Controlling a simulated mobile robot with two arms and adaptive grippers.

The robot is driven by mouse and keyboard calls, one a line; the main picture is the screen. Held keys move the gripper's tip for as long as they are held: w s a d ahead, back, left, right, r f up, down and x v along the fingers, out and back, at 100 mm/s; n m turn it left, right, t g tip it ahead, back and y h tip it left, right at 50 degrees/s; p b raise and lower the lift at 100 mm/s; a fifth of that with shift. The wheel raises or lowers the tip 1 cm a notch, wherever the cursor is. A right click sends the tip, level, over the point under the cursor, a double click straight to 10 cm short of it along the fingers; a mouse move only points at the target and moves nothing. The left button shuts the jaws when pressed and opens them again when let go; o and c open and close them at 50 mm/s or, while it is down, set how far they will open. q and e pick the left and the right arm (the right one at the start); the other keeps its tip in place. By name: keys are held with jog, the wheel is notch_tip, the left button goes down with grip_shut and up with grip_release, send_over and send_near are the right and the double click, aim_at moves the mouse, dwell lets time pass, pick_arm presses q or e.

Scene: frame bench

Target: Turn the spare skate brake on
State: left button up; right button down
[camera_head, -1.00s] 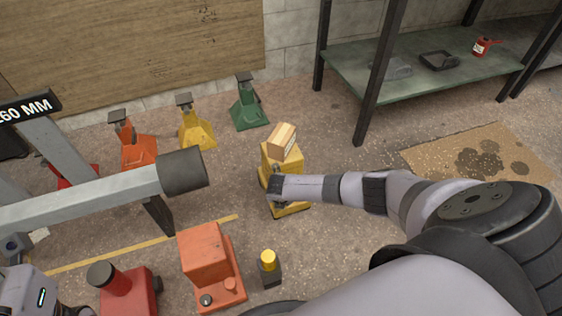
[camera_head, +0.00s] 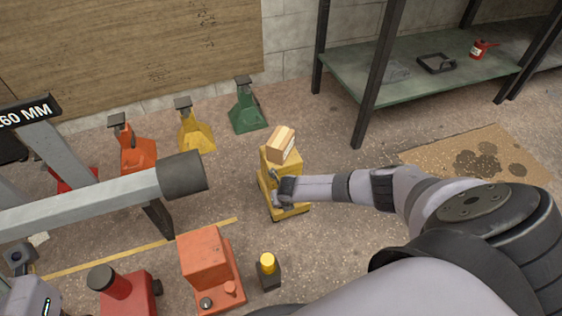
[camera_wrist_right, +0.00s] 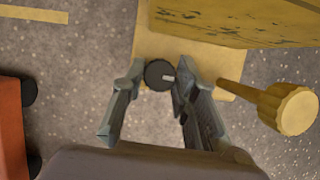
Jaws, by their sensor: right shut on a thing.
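The yellow skate (camera_head: 269,160) stands on the floor in the middle of the head view, with a wooden block (camera_head: 281,144) on top. The wrist view shows its yellow base plate (camera_wrist_right: 150,42) with a round dark knob (camera_wrist_right: 155,72) bearing a short pale mark, beside a larger yellow knob (camera_wrist_right: 290,108) on a stem. My right gripper (camera_head: 282,190) is low at the skate's front. In the wrist view its fingers (camera_wrist_right: 158,82) close around the dark knob from both sides. My left gripper cannot be made out; only part of my left arm shows at lower left.
An orange skate (camera_head: 203,257) and a dark, yellow-capped post (camera_head: 268,272) stand in front. A grey beam (camera_head: 90,205) with a dark round end lies left. Coloured stands, including a green one (camera_head: 246,112), line the wall. A green shelf (camera_head: 400,72) stands back right.

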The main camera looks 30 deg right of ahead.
jog(key=c, duration=1.5)
grip_release()
jog(key=shift+c, duration=0.2)
jog(key=shift+r, duration=0.1)
jog(key=v, duration=1.1)
jog(key=shift+s+r, duration=0.25)
jog(key=shift+r, duration=0.1)
jog(key=shift+a, duration=0.1)
